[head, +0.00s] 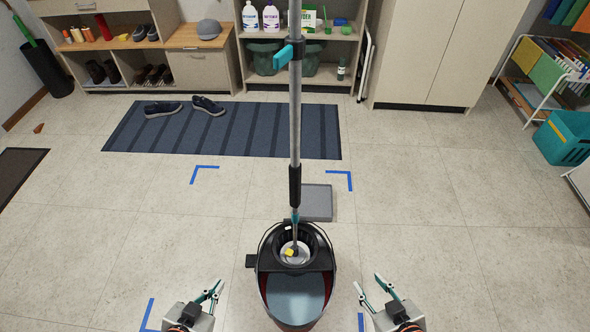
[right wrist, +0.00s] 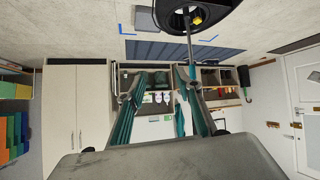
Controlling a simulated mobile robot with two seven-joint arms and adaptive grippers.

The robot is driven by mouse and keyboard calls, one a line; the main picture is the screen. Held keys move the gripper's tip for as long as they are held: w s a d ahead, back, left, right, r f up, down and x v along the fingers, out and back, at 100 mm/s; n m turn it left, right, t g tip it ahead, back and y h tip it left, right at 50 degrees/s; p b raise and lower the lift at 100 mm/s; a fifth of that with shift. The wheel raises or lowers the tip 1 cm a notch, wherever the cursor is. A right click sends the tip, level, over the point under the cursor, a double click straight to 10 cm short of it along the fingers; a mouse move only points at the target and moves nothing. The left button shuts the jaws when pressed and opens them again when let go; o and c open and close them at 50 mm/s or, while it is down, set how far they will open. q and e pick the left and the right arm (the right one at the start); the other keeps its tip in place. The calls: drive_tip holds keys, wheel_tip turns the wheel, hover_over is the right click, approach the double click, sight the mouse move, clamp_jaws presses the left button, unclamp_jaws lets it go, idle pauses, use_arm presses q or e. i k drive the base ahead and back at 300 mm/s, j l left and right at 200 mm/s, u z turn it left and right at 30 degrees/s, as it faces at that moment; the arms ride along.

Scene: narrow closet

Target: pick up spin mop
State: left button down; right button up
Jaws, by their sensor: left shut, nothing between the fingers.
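The spin mop (head: 295,120) stands upright, its grey pole rising from the black wringer basket of a bucket (head: 262,290). The pole has a black grip, and a teal lever sits higher up. The mop head is down in the basket and mostly hidden. My left gripper (head: 216,286) is shut and empty, left of the bucket and apart from it. My right gripper (head: 368,280) is open and empty, right of the bucket. In the right wrist view the picture is upside down; the mop pole (right wrist: 189,45) and bucket (right wrist: 217,14) show at the top, beyond the fingers.
Blue tape corners (head: 206,168) mark the floor, with a flat grey tray (head: 318,202) behind the bucket. A dark striped mat (head: 250,135) with shoes lies farther back, before shelves and a tall cabinet (head: 430,50). A teal crate (head: 566,138) stands at right. Floor beside the bucket is clear.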

sight(294, 68)
drive_tip(key=l+u, duration=0.25)
drive_tip(key=l, duration=0.15)
drive_tip(key=l+u, duration=0.2)
drive_tip(key=l, duration=0.25)
drive_tip(key=l+u, duration=0.25)
drive_tip(key=l, duration=0.15)
drive_tip(key=k+l+u, duration=0.25)
drive_tip(key=l, duration=0.15)
drive_tip(key=l+u, duration=0.2)
drive_tip(key=l, duration=0.25)
drive_tip(key=k+l+u, duration=0.25)
drive_tip(key=l+u, duration=0.25)
drive_tip(key=l, duration=0.2)
drive_tip(key=k+l+u, duration=0.25)
